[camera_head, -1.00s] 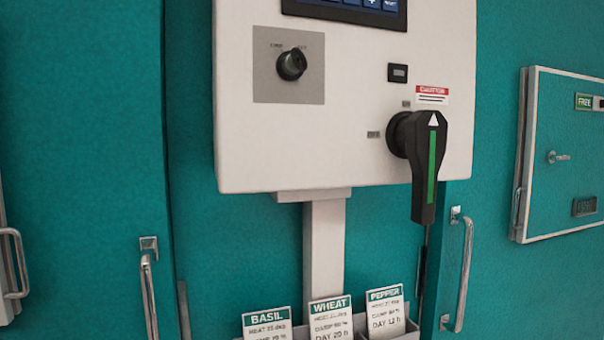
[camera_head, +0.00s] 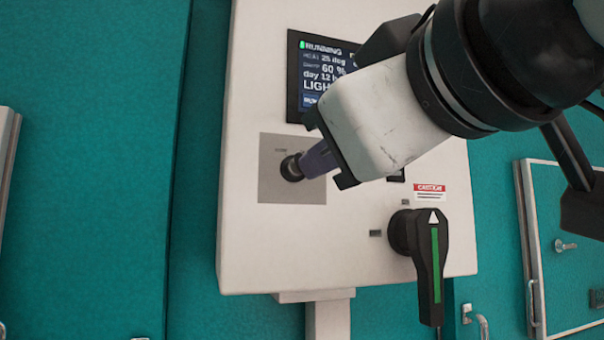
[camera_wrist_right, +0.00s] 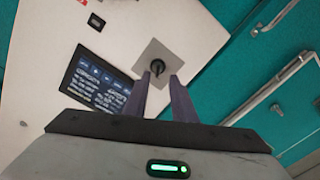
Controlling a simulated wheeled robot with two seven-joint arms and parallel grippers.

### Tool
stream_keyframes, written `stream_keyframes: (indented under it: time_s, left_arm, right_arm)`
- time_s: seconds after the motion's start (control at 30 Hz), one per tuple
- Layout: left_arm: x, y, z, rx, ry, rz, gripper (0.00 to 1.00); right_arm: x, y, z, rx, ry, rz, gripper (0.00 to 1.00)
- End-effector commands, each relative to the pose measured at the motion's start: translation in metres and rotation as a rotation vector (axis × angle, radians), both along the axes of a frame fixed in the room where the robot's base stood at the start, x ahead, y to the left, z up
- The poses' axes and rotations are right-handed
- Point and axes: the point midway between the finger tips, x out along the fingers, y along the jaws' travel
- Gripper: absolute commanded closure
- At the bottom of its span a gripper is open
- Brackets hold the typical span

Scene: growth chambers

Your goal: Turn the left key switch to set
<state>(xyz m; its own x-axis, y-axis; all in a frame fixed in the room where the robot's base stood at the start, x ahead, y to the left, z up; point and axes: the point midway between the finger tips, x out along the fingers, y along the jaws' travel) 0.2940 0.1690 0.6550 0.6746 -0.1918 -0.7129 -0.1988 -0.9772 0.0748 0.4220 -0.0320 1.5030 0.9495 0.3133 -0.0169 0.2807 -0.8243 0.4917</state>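The key switch is a round black knob (camera_head: 291,168) on a square grey plate (camera_head: 275,190), on the left part of the white control box. My right gripper (camera_head: 304,165) reaches it from the right, with its purple fingertips at the knob. In the right wrist view the two fingers of the right gripper (camera_wrist_right: 160,77) stand apart, and the knob (camera_wrist_right: 157,66) shows at the gap between their tips. I cannot tell whether they touch it. The plate's labels are too small or covered to read. My left gripper is not in view.
A screen (camera_head: 303,85) reading RUNNING is partly hidden behind my right gripper. A large black lever handle (camera_head: 432,255) with a green stripe hangs below right, under a red-white caution label (camera_head: 429,190). A teal cabinet door (camera_head: 562,250) is at right.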

Motion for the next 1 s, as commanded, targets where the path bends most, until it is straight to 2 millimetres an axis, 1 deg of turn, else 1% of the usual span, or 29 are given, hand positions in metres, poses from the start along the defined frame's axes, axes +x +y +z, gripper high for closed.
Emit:
stream_keyframes:
  time_s: [0.03, 0.07, 0.17, 0.27, 0.5, 0.6, 0.7, 0.83, 1.0]
  left_arm:
    - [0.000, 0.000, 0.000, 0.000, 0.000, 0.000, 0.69]
    - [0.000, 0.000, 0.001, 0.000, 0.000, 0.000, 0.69]
    - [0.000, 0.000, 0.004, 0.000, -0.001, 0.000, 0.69]
    - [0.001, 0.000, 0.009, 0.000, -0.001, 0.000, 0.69]
    - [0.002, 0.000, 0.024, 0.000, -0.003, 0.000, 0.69]
    - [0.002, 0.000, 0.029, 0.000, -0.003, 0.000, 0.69]
    - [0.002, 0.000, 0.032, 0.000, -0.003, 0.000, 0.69]
    - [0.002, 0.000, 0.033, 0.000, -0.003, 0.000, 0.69]
    - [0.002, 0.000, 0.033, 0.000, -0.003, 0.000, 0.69]
  right_arm:
    - [-0.004, 0.000, 0.006, -0.003, -0.012, -0.004, 0.76]
    - [-0.005, 0.001, 0.008, -0.004, -0.015, -0.005, 0.76]
    - [0.000, 0.003, 0.010, -0.006, -0.017, -0.007, 0.76]
    - [0.013, 0.007, 0.011, -0.004, -0.016, -0.007, 0.76]
    - [0.057, 0.021, 0.012, -0.004, -0.016, -0.007, 0.76]
    - [0.071, 0.025, 0.011, -0.004, -0.016, -0.007, 0.76]
    - [0.082, 0.029, 0.011, -0.004, -0.017, -0.006, 0.76]
    - [0.089, 0.031, 0.010, -0.003, -0.018, -0.007, 0.76]
    - [0.091, 0.032, 0.010, -0.004, -0.020, -0.005, 0.76]
